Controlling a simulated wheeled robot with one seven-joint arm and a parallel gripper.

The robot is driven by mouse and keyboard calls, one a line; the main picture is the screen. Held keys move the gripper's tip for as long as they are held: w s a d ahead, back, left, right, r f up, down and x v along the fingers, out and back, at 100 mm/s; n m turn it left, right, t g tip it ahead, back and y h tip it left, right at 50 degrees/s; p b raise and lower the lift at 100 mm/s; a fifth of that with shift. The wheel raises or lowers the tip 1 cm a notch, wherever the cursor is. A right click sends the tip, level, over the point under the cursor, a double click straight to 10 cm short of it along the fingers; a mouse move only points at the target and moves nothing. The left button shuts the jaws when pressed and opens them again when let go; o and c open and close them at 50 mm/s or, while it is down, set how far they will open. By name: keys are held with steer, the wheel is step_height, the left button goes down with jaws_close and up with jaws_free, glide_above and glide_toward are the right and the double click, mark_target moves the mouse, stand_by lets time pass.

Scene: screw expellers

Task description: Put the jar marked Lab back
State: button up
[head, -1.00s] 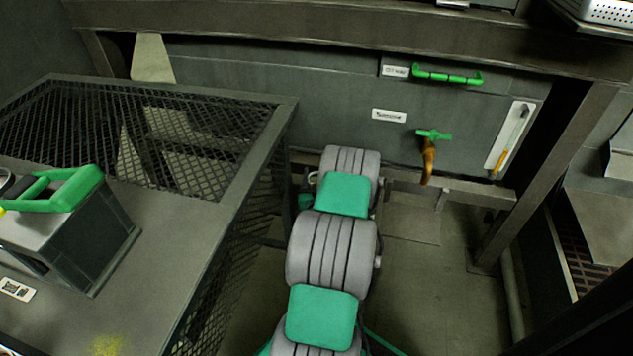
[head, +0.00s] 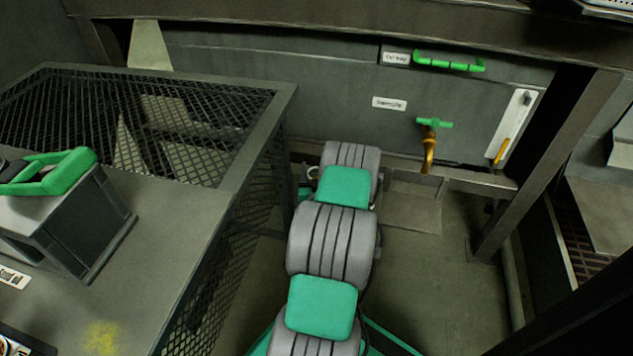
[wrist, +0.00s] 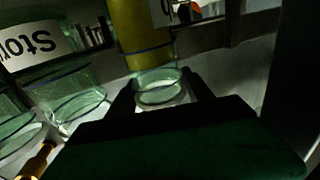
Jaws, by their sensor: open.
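In the wrist view my gripper (wrist: 160,82) is open. A glass jar with yellow contents (wrist: 128,32) stands just beyond it, its clear end lying between the two fingers. I cannot tell whether the fingers touch it. The edge of a white label shows at its upper right, but I cannot read it as Lab. To the left is a greenish glass jar (wrist: 78,103) with a white label whose upside-down letters read something like "Stor". My gripper does not show in the head view, and no jar can be made out there.
In the head view a mesh-sided bench (head: 262,120) stands left of my arm, with a green-handled dark box (head: 75,225) on it. A grey tank (head: 300,75) with a green-handled tap (head: 430,145) is ahead. Open floor (head: 425,265) lies to the right.

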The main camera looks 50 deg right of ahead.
steer(key=b+v, duration=0.2)
steer(key=v, duration=0.9)
steer(key=shift+s+a, duration=0.2)
steer(key=shift+s, duration=0.05)
steer(key=shift+f, duration=0.1)
